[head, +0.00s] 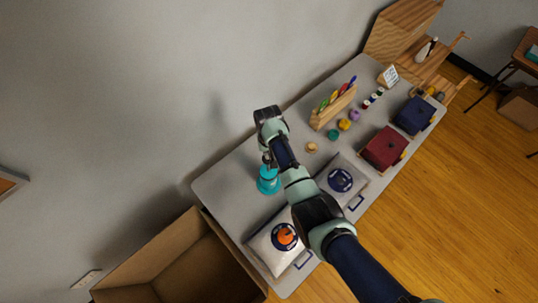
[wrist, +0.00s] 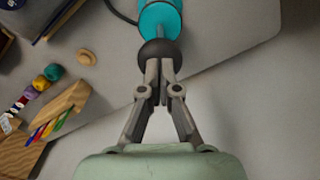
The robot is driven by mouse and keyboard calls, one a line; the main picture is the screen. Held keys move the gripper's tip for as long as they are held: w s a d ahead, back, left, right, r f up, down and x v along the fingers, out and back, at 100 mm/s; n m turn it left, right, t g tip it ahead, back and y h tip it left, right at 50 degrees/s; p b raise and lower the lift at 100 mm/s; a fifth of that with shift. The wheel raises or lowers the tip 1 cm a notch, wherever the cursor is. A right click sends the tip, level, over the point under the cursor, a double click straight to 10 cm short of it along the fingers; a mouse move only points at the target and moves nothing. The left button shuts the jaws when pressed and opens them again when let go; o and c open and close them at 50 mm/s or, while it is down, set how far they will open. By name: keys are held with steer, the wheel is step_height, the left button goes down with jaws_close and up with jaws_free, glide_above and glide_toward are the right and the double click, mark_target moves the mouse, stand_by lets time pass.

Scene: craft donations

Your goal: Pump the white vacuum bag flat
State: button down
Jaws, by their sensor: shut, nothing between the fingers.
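The white vacuum bag (head: 263,254) lies at the near left end of the table, with a dark blue disc and an orange round part (head: 286,234) on it. My arm hides part of the bag. A teal pump (head: 268,186) stands on the table behind it; it also shows in the wrist view (wrist: 160,18). A dark round knob (wrist: 158,51) tops the pump. My gripper (wrist: 158,67) is shut and empty, its tips right at the knob; whether they touch it I cannot tell. In the head view my gripper (head: 267,158) is just above the pump.
A second, greyer bag (head: 355,190) with a blue disc lies to the right. A red box (head: 384,148), a blue box (head: 414,115), a wooden pen rack (head: 333,108) and small spools fill the table's far end. An open cardboard box (head: 180,262) stands off the left end.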

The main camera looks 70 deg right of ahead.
steer(key=shift+f+b, duration=3.8)
steer(key=shift+f, duration=1.2)
step_height(320, 180, up, 12)
steer(key=p, duration=1.1)
steer(key=shift+r+p, duration=0.2)
steer(key=shift+p, duration=0.2)
steer(key=shift+f, duration=0.1)
step_height(320, 180, down, 12)
steer(key=b, duration=1)
step_height(320, 180, up, 12)
steer(key=p, duration=1.1)
steer(key=shift+f, duration=0.1)
